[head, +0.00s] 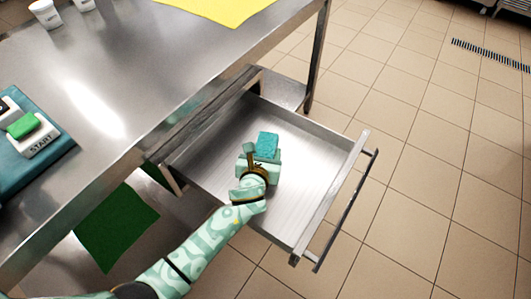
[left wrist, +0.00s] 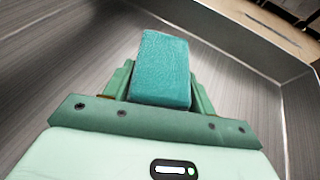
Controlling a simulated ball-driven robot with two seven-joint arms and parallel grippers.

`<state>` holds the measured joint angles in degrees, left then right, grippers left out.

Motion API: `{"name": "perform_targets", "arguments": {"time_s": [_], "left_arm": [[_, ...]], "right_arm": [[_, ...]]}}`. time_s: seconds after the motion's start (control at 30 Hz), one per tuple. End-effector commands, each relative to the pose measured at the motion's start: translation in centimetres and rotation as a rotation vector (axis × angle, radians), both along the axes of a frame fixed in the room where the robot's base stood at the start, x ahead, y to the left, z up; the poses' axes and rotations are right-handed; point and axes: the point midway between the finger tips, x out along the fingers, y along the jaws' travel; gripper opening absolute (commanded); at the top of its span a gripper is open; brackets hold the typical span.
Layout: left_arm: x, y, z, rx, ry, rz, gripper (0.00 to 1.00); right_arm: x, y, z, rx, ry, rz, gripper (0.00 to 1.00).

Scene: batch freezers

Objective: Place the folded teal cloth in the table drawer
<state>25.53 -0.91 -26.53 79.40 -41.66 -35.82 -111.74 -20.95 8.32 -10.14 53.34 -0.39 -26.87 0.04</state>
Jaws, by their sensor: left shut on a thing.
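The folded teal cloth (head: 267,144) is a small thick block held in my left gripper (head: 262,155). It also shows in the left wrist view (left wrist: 162,70), between the two green fingers (left wrist: 160,85), which are shut on it. The table drawer (head: 310,185) is pulled open at the right side of the steel table, and looks empty inside. The gripper and cloth are over or within the drawer; I cannot tell whether the cloth touches its floor. The left wrist view shows the drawer's bare metal floor (left wrist: 60,75) around the gripper. My right gripper is not in view.
The steel table top (head: 150,60) carries a yellow sheet (head: 215,8), white cups (head: 45,14) and a teal box with a green START button (head: 22,125). A dark green sheet (head: 115,225) hangs or lies below. The drawer's front handle (head: 347,210) sticks out over tiled floor.

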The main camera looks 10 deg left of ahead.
Motion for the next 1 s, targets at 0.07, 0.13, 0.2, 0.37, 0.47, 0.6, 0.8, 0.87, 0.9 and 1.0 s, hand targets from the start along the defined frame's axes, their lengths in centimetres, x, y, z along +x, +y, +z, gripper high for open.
{"name": "perform_targets", "arguments": {"time_s": [0.07, 0.13, 0.2, 0.37, 0.47, 0.6, 0.8, 0.87, 0.9, 1.0], "left_arm": [[0.0, 0.0, 0.2, -0.001, -0.001, 0.000, 0.30], [0.0, 0.0, 0.3, -0.001, -0.001, 0.000, 0.30], [0.0, 0.0, 0.3, -0.001, -0.001, 0.000, 0.30], [0.0, 0.0, -0.1, -0.001, 0.000, 0.000, 0.30], [0.0, 0.0, -0.1, -0.001, -0.001, 0.000, 0.73], [0.0, 0.0, -0.1, -0.001, -0.001, 0.000, 0.78], [0.0, 0.0, 0.1, -0.001, -0.001, 0.000, 0.78], [-0.1, 0.0, 0.5, 0.000, -0.002, 0.000, 0.78], [-0.7, 0.0, 0.8, 0.001, -0.001, 0.000, 0.78], [-2.6, 0.1, 2.1, 0.002, -0.005, 0.000, 0.78]], "right_arm": [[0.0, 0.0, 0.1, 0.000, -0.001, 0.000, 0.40], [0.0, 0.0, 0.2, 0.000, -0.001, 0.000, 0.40], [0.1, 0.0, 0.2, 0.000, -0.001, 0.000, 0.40], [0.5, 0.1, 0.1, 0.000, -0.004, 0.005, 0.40], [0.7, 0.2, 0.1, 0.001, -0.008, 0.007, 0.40], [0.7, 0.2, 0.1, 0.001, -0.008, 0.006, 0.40], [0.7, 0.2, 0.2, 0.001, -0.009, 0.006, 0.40], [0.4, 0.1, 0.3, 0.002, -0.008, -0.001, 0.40], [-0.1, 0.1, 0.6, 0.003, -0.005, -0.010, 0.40], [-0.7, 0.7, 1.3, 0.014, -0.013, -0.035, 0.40]]}}
